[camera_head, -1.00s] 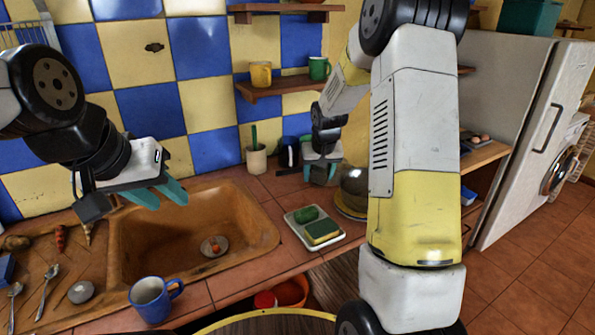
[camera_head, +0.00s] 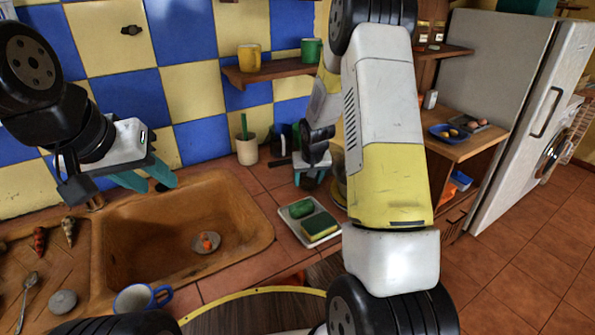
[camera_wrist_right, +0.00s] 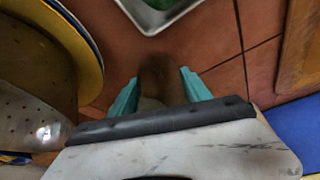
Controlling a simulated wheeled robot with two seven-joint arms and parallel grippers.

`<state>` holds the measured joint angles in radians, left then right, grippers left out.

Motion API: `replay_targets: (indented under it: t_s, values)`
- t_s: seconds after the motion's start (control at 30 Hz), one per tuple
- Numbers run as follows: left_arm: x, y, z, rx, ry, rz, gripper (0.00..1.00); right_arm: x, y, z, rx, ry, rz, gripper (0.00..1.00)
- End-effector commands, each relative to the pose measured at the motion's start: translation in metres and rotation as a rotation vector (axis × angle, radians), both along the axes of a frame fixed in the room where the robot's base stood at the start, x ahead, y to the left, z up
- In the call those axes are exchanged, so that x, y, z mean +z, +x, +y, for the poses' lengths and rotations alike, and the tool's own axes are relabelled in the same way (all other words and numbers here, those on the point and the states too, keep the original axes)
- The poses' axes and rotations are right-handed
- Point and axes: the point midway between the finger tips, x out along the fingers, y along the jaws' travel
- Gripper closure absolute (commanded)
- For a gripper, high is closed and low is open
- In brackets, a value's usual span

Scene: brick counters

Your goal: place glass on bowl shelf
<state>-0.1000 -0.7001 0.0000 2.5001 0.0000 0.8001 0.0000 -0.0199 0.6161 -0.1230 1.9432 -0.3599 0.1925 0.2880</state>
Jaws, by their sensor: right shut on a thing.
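My right gripper (camera_head: 311,183) is low over the tiled counter, behind the white sponge tray. In the right wrist view its teal fingers (camera_wrist_right: 158,88) are shut on a see-through, brownish glass (camera_wrist_right: 160,72). The glass is hard to make out in the head view. My left gripper (camera_head: 146,181) hangs over the sink's back left, with its teal fingers apart and empty. A wall shelf (camera_head: 285,70) holds a yellow mug and a green mug. I cannot tell which shelf is the bowl shelf; no bowl on a shelf shows clearly.
The white tray (camera_head: 322,240) with sponges lies in front of my right gripper. A metal pot (camera_wrist_right: 40,105) on a yellow-rimmed plate (camera_wrist_right: 92,55) is close beside it. A utensil cup (camera_head: 247,152) stands behind. A blue mug (camera_head: 141,298) is by the sink.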

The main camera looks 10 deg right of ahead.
Motion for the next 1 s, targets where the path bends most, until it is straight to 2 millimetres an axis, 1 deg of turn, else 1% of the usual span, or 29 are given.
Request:
replay_targets:
  t_s: [0.03, 0.07, 0.4, 0.43, 0.47, 0.5, 0.53, 0.83, 0.93, 1.0]
  values:
    - [0.0, 0.0, 0.0, 0.0, 0.0, 0.0, 0.64, -0.006, 0.0, 0.0, 0.001, 0.0, 0.0, 0.91]
    - [0.0, 0.0, 0.0, 0.0, 0.0, 0.0, 0.64, -0.008, 0.0, 0.001, 0.001, 0.001, 0.0, 0.91]
    - [0.0, 0.0, 0.0, 0.0, 0.0, 0.0, 0.64, -0.011, 0.0, 0.0, 0.001, 0.0, -0.001, 0.91]
    - [0.0, 0.0, 0.0, 0.0, 0.0, 0.0, 0.64, -0.01, 0.0, 0.0, 0.001, 0.0, -0.001, 0.38]
    - [0.0, 0.0, 0.0, 0.0, 0.0, 0.0, 0.64, -0.01, 0.0, 0.0, 0.001, 0.0, -0.001, 0.32]
    - [0.0, 0.0, 0.0, 0.0, 0.0, 0.0, 0.64, -0.01, 0.0, 0.0, 0.001, 0.0, -0.001, 0.24]
    - [0.0, 0.0, 0.0, 0.0, 0.0, 0.0, 0.64, -0.01, 0.0, 0.0, 0.001, 0.0, -0.001, 0.22]
    - [0.0, 0.0, 0.0, 0.0, 0.0, 0.0, 0.64, -0.009, 0.0, 0.0, 0.001, 0.0, -0.002, 0.22]
    - [0.0, 0.0, 0.0, 0.0, 0.0, 0.0, 0.64, -0.003, -0.001, 0.0, 0.001, 0.0, -0.003, 0.22]
    - [0.0, 0.0, 0.0, 0.0, 0.0, 0.0, 0.64, 0.006, -0.004, 0.0, 0.0, 0.001, -0.005, 0.22]
